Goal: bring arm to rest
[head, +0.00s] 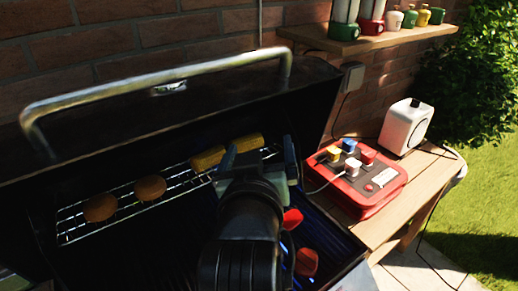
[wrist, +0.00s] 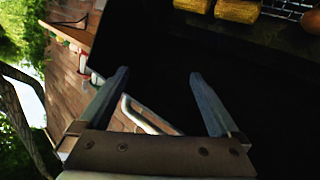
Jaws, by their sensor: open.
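My gripper (head: 259,154) is over the open black grill, in front of the raised warming rack (head: 80,221). In the wrist view my gripper (wrist: 160,75) has its two fingers well apart, with nothing between them but the dark grill lid (wrist: 155,52) and part of its handle (wrist: 140,113) behind. In the head view my forearm and wrist cover the middle of the grill, so part of the grate is hidden.
Two yellow corn pieces (head: 207,158) and two brown round patties (head: 100,207) lie on the rack. Red pieces (head: 306,262) lie on the grate.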

